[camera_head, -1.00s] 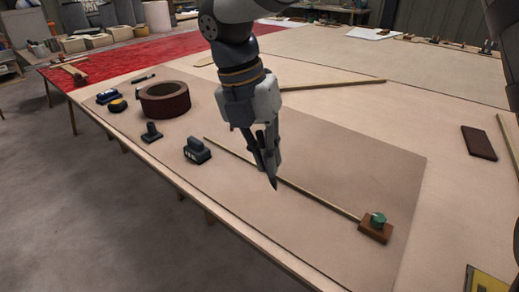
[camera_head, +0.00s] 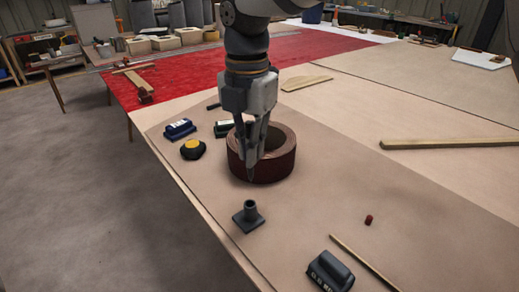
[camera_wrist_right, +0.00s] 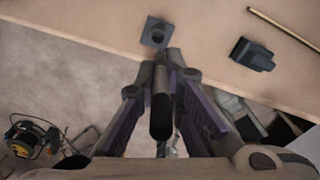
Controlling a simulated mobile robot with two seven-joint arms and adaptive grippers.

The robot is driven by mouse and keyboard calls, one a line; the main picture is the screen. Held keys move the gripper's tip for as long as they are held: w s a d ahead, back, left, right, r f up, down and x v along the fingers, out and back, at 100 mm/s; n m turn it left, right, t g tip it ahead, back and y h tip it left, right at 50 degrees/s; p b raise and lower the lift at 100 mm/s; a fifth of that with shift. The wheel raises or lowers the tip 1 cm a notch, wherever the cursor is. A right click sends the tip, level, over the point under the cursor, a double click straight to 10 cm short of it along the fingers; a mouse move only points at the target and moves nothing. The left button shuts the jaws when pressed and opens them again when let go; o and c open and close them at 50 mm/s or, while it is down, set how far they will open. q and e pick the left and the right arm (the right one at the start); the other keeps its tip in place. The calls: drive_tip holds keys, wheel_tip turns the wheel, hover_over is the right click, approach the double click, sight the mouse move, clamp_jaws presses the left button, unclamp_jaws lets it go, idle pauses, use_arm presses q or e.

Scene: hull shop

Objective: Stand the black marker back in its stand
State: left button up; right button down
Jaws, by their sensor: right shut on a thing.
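My right gripper (camera_head: 256,142) points down and is shut on the black marker (camera_head: 251,172), whose dark tip shows below the fingers. In the right wrist view the marker (camera_wrist_right: 161,112) lies between the fingers of the gripper (camera_wrist_right: 162,95). The stand (camera_head: 249,217), a dark square base with a short round socket, is on the table below and in front of the marker, apart from it. The stand also shows in the right wrist view (camera_wrist_right: 157,31), its socket looking empty, just beyond the marker's end. My left gripper is not in view.
A dark red ring (camera_head: 277,166) stands right behind the marker. A yellow-and-black round item (camera_head: 192,149) and a blue block (camera_head: 180,129) lie left. A dark block (camera_head: 331,271), a thin stick (camera_head: 364,262) and a small red piece (camera_head: 369,219) lie right. The table edge is near the stand.

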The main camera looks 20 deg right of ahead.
sight(249, 172)
drive_tip(key=shift+a+f, duration=0.1)
drive_tip(key=shift+f, duration=0.65)
drive_tip(key=shift+w+f+b, duration=0.1)
drive_tip(key=shift+f+b, duration=0.35)
drive_tip(key=shift+f, duration=1.5)
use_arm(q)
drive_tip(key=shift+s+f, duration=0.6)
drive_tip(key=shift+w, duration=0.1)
use_arm(e)
drive_tip(key=shift+f, duration=0.35)
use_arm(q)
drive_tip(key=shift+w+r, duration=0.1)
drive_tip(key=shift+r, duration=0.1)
use_arm(e)
drive_tip(key=shift+f, duration=0.7)
drive_tip(key=shift+f, duration=0.3)
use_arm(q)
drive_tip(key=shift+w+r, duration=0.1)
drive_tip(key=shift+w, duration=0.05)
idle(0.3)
